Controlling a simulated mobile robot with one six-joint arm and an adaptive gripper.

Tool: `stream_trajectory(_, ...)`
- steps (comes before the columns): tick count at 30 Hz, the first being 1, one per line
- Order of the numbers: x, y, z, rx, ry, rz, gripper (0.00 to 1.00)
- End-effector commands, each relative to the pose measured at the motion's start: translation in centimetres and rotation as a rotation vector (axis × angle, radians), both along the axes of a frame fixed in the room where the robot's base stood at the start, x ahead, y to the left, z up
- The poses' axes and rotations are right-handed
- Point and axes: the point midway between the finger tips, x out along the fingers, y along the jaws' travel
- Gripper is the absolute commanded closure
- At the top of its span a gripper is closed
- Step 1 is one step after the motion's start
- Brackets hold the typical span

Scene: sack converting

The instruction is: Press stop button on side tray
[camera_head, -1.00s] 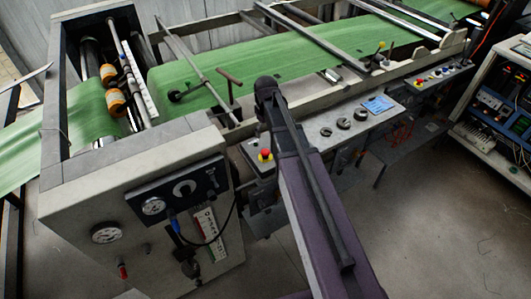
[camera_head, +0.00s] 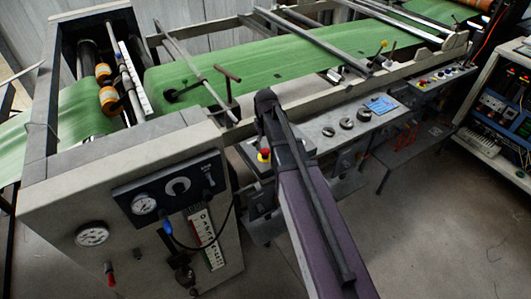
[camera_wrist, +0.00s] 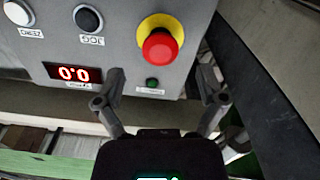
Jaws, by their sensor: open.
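The stop button is a red mushroom head (camera_wrist: 160,46) on a yellow collar, at the top middle of the wrist view on a grey panel (camera_wrist: 115,52). In the head view the red button (camera_head: 264,155) shows just left of my arm, on the near end of the grey side tray (camera_head: 400,119). My gripper (camera_wrist: 160,85) is open and empty. Its two fingers lie lower in the wrist picture than the button, one to each side, with a small green light between them. I cannot tell the gap in depth. In the head view my arm hides the gripper.
The panel also has a red "0.0" display (camera_wrist: 73,73), a black button (camera_wrist: 88,18) and a white button (camera_wrist: 18,12). A dark bar (camera_wrist: 265,95) runs beside the panel. The gauge cabinet (camera_head: 60,200) stands left of my arm. Open floor (camera_head: 430,230) lies to the right.

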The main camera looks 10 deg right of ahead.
Motion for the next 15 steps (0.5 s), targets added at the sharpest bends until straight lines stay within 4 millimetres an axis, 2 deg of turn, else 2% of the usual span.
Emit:
stream_trajectory(1,0.0,0.0,-0.8,0.0,0.0,0.0,0.1)
stream_trajectory(6,0.0,0.0,-2.0,0.0,0.0,0.0,0.1)
stream_trajectory(15,0.0,0.0,-3.0,0.0,0.0,0.0,0.1)
